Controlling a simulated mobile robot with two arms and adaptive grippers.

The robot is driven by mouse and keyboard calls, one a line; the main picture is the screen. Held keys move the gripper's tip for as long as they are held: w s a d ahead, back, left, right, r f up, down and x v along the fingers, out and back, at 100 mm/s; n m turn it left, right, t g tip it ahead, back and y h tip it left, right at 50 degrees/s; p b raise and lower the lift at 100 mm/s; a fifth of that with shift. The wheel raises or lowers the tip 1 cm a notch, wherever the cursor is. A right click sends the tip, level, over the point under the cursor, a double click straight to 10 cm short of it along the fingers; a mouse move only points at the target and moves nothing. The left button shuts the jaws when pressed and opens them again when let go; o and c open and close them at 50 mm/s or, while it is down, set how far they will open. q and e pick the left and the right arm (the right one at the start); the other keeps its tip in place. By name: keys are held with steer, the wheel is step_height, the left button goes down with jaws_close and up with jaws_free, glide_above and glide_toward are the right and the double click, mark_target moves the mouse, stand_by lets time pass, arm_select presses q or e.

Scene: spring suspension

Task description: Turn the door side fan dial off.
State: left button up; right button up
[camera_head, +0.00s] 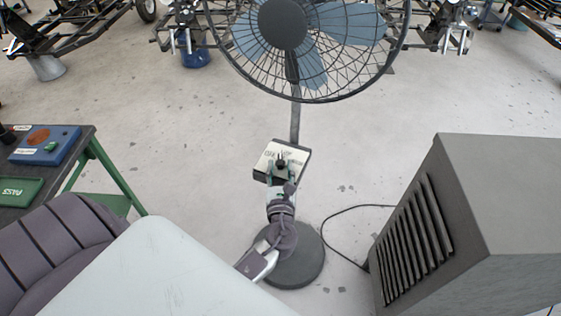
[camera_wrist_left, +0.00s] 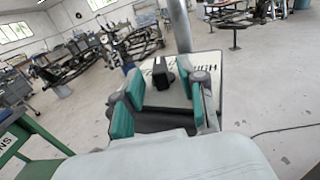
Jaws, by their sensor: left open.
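The fan dial is a black knob (camera_head: 281,164) on a pale control plate (camera_head: 268,158) fixed to the stand of a pedestal fan (camera_head: 300,40). In the left wrist view the black knob (camera_wrist_left: 162,74) stands out from the plate, with "HIGH" lettering partly visible to its right. My left gripper (camera_head: 281,172) is at the control plate, and in the left wrist view its teal finger pads (camera_wrist_left: 160,98) are apart on either side of the knob. I cannot tell whether they touch it. The knob's pointer setting cannot be read. My right gripper is not in view.
A grey louvred box (camera_head: 490,190) stands at the right, with a black cable (camera_head: 345,208) on the floor beside it. A table (camera_head: 75,160) at the left holds a blue box (camera_head: 45,145) and a green PASS tray (camera_head: 20,190). The fan's round base (camera_head: 305,262) is below my left arm.

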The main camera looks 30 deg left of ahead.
arm_select(q)
steer(key=v, duration=0.9)
steer(key=shift+s+d, duration=0.1)
